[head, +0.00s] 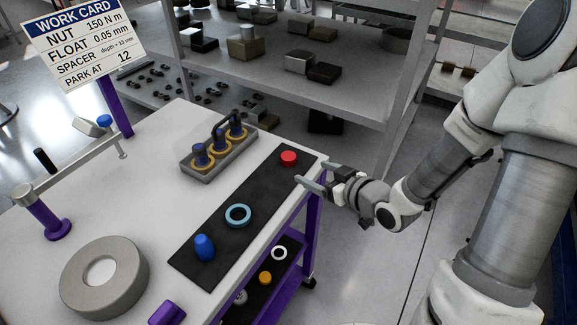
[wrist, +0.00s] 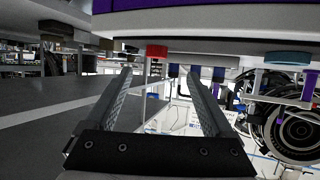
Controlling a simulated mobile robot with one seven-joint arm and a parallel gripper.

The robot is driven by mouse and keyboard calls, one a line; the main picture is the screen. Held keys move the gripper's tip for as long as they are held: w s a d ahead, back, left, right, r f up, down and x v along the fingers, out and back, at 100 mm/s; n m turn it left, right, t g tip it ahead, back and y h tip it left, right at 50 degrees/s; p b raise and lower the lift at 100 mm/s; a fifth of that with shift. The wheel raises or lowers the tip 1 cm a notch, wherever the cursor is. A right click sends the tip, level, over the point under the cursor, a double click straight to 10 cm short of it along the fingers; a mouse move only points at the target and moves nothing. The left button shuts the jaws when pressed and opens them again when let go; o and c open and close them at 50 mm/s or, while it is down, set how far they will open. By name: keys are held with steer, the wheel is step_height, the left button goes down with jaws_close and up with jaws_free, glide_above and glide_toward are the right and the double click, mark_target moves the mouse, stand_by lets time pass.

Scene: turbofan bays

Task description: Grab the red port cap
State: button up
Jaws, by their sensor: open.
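The red port cap (head: 289,158) is a short red cylinder standing at the far right end of a black mat on the white table. My gripper (head: 313,174) is open and empty, just off the table's right edge, beside the cap and apart from it. In the wrist view the picture is upside down, with the table along the top. There the red port cap (wrist: 157,51) shows beyond the two spread fingers (wrist: 160,75), a little above the line between their tips.
The black mat (head: 219,218) also carries a teal ring (head: 238,215) and a blue plug (head: 204,248). A grey tray (head: 208,174) with yellow-ringed posts and a handle stands left of the cap. A grey disc (head: 104,277) lies at the front left. Shelves (head: 300,80) stand behind.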

mark_target(291, 158)
steer(key=b+x, duration=0.1)
steer(key=x, duration=0.5)
steer(key=shift+a+b, duration=0.1)
steer(key=shift+b, duration=0.3)
steer(key=shift+w+r+b+x, duration=0.15)
steer(key=shift+x, duration=1.15)
steer(key=shift+w+r+b+x, duration=0.15)
steer(key=shift+r+x, duration=0.05)
steer(key=shift+x, duration=1.1)
steer(key=shift+d, duration=0.25)
jaws_close()
steer(key=shift+r, duration=0.15)
